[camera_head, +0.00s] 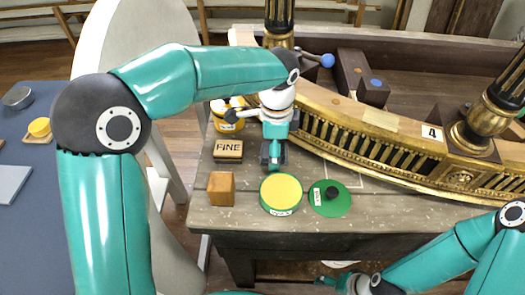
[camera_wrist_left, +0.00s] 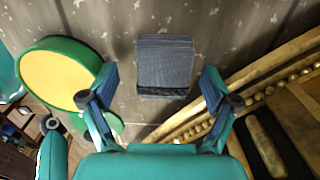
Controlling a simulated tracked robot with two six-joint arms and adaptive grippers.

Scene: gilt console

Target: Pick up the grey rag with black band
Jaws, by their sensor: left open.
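The grey rag with black band (camera_wrist_left: 165,60) lies on the worn wooden top in the left wrist view, folded into a small block. Its black band (camera_wrist_left: 163,92) runs across the side nearer my gripper. My left gripper (camera_wrist_left: 158,82) is open, with one finger to each side of the rag and apart from it. In the head view my left gripper (camera_head: 272,158) points down at the tabletop and mostly hides the rag. My right gripper (camera_head: 335,282) is low at the bottom edge, in front of the table; its jaws are too small to read.
A green round tin with yellow top (camera_head: 281,193) and a green lid with black knob (camera_head: 331,198) stand close in front. A wooden cube (camera_head: 221,188), a FINE block (camera_head: 228,151) and a yellow jar (camera_head: 226,116) are left. A curved gilt rail (camera_head: 370,150) borders the right.

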